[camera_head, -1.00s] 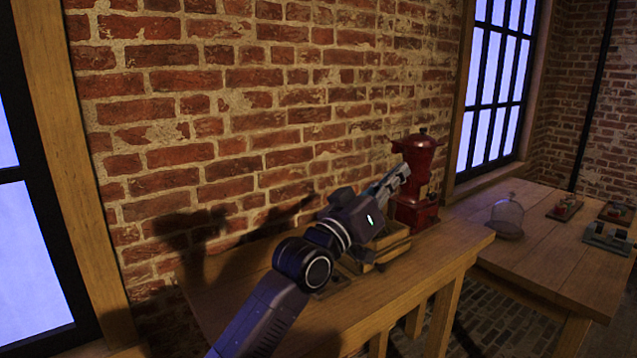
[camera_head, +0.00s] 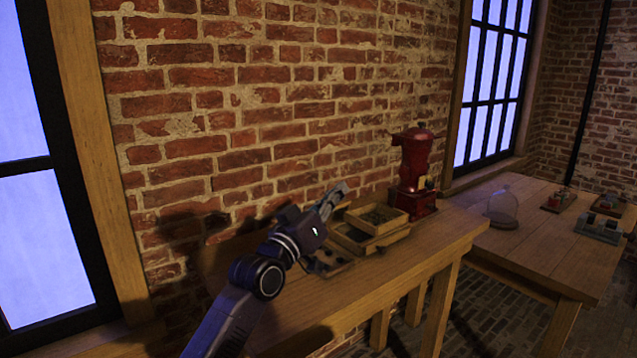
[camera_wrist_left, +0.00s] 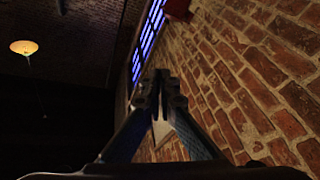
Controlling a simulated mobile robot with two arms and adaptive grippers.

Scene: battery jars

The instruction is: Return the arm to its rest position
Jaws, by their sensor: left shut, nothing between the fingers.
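My left gripper (camera_head: 334,197) is shut and empty in the head view. It is raised above the near wooden table, in front of the brick wall, with its fingertips tilted up and to the right. It stands left of the wooden trays. In the left wrist view my left gripper (camera_wrist_left: 158,80) has its fingertips together with nothing between them. The brick wall (camera_wrist_left: 245,80) fills the right side there. My right arm and gripper are not in view.
Wooden trays (camera_head: 384,232) lie on the near table (camera_head: 440,246). A red grinder-like machine (camera_head: 414,165) stands right of them. The far table (camera_head: 545,240) holds a glass dome (camera_head: 503,208) and small devices (camera_head: 600,228). The near table's front right is clear.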

